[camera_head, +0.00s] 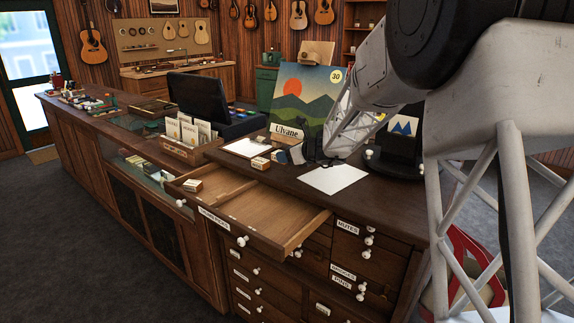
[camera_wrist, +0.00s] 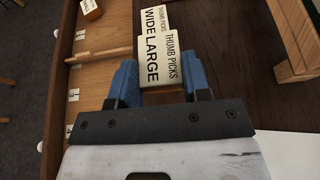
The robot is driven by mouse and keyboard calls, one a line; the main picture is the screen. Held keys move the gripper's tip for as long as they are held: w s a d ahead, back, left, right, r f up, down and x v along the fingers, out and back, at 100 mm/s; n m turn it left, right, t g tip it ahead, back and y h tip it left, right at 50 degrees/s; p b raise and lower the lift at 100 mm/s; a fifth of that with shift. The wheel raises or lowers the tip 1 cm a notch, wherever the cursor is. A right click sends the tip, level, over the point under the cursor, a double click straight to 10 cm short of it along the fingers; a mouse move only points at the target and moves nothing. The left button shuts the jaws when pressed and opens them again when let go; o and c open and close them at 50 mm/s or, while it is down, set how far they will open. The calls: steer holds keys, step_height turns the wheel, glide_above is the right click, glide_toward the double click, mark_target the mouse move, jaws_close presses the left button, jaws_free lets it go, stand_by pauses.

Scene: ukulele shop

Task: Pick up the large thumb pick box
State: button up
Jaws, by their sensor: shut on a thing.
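The large thumb pick box (camera_wrist: 160,65), cream with "THUMB PICKS LARGE" on its face, is between the blue fingers of my gripper (camera_wrist: 160,82) in the wrist view. My gripper is shut on it. A similar box marked "WIDE" (camera_wrist: 154,20) lies just beyond it. In the head view my gripper (camera_head: 284,157) is low over the counter behind the open drawer; a small box (camera_head: 261,163) shows just left of it. The fingers largely hide the held box there, and I cannot tell whether it touches the counter.
An open wooden drawer (camera_head: 262,207) juts out below, with small boxes (camera_head: 192,185) at its left end. A white sheet (camera_head: 333,178) lies right of my gripper. A wooden stand with a landscape picture (camera_head: 303,98) is behind, and a dark register (camera_head: 200,95) stands to the left.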

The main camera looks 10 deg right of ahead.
step_height(320, 180, up, 23)
stand_by(0.4)
steer(key=shift+d, duration=0.1)
stand_by(0.5)
